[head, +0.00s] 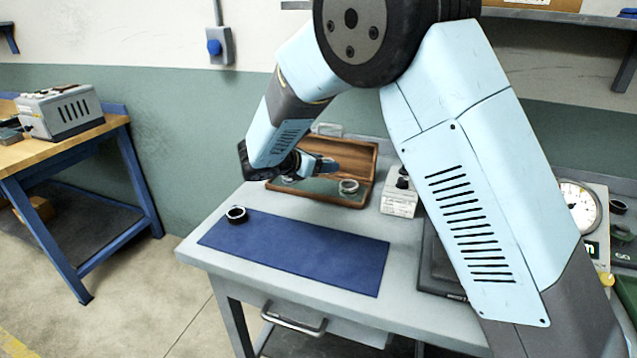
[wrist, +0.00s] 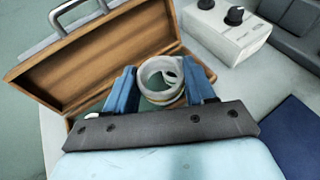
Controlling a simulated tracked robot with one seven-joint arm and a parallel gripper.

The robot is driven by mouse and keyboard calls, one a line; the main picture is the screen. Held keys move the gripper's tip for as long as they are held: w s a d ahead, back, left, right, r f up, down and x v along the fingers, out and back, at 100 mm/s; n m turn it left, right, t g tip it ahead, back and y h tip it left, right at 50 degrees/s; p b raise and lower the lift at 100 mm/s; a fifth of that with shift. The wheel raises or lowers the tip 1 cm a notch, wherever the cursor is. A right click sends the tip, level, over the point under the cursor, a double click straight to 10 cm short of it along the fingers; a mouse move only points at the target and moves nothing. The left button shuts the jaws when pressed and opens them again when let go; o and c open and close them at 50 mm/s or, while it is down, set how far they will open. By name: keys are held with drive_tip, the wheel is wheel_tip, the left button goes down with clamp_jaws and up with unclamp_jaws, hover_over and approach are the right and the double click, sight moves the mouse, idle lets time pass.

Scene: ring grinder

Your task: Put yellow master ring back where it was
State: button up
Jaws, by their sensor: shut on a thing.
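My gripper (head: 322,168) reaches over the open wooden case at the back of the bench. In the wrist view, its blue fingers (wrist: 160,84) are on both sides of a pale, whitish ring (wrist: 147,68) and are shut on it. The ring also shows in the head view (head: 348,186), over the right part of the case; I cannot tell whether it touches the case's floor.
A dark-sided ring (head: 236,214) stands on the blue mat (head: 300,254). A white box with black knobs (head: 399,200) is close to the case's right. A dial gauge (head: 578,205) stands farther right. The mat's middle is clear.

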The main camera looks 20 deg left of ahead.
hover_over(315, 188)
drive_tip(key=s, duration=0.1)
drive_tip(key=f, duration=0.5)
drive_tip(key=shift+d+f, duration=0.25)
drive_tip(key=shift+d, duration=0.05)
drive_tip(key=shift+w+a+f, duration=0.2)
drive_tip(key=shift+w+f, duration=0.1)
drive_tip(key=shift+f, duration=0.15)
drive_tip(key=shift+w+a+f, duration=0.15)
drive_tip(key=shift+w+f, duration=0.1)
drive_tip(key=shift+f, duration=1.55)
drive_tip(key=o, duration=1.2)
drive_tip(key=shift+f, duration=0.1)
drive_tip(key=v, duration=1.2)
